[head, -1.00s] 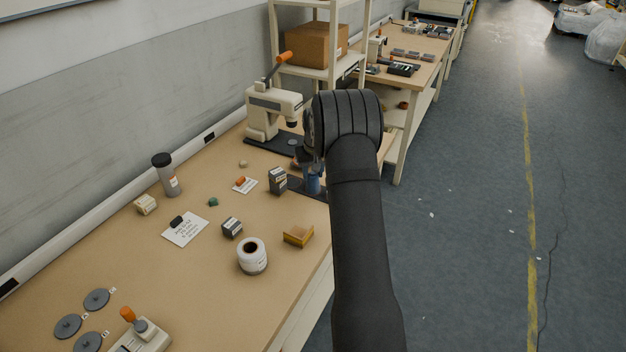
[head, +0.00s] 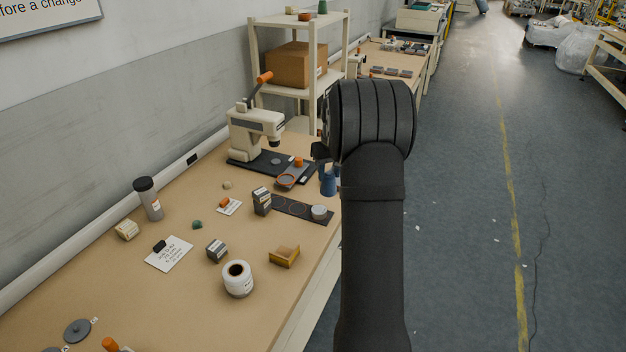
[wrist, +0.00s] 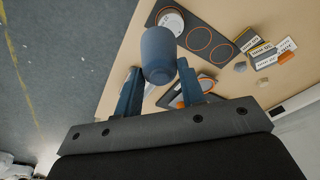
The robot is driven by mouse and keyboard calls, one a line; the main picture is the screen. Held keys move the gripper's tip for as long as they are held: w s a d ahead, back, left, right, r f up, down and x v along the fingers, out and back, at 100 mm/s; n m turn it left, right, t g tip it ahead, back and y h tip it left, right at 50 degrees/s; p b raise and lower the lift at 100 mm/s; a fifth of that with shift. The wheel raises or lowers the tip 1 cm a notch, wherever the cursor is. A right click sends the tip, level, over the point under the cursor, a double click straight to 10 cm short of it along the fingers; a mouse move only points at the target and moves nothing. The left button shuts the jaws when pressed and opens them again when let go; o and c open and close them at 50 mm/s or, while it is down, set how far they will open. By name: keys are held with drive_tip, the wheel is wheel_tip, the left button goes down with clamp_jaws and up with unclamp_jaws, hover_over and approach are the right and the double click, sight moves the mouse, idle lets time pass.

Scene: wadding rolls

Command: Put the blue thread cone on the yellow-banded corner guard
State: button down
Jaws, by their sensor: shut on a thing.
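The blue thread cone (head: 328,181) is in my gripper (head: 324,158), above the bench's right edge near the dark strip. In the wrist view the cone (wrist: 158,54) shows as a blue rounded body between the two fingers (wrist: 160,78), which are shut on it. Most of my gripper is hidden behind my arm in the head view. A yellow-brown angular piece (head: 284,257) lies near the bench's front edge, well away from the cone. It may be the corner guard; a separate yellow band on it cannot be made out.
A dark strip with ringed spots (head: 290,207) bears a white-topped disc (head: 319,211) at its right end. A dark box (head: 262,201), a smaller box (head: 216,250) and a white roll (head: 238,280) stand nearby. A press (head: 257,132) stands behind. The bench middle has bare room.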

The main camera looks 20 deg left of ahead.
drive_tip(key=shift+s+d+r, duration=0.1)
drive_tip(key=shift+s+r, duration=0.05)
drive_tip(key=shift+s, duration=0.2)
drive_tip(key=s+a+f+n, duration=0.1)
drive_tip(key=s+a+n, duration=0.15)
drive_tip(key=s, duration=0.75)
drive_tip(key=s+a+f+n, duration=0.2)
drive_tip(key=s+a, duration=0.1)
drive_tip(key=s, duration=0.7)
drive_tip(key=f, duration=0.7)
drive_tip(key=shift+w+d+f, duration=0.1)
drive_tip(key=shift+d+f, duration=0.15)
drive_tip(key=shift+d, duration=0.05)
drive_tip(key=shift+f, duration=0.1)
drive_tip(key=c, duration=0.9)
unclamp_jaws()
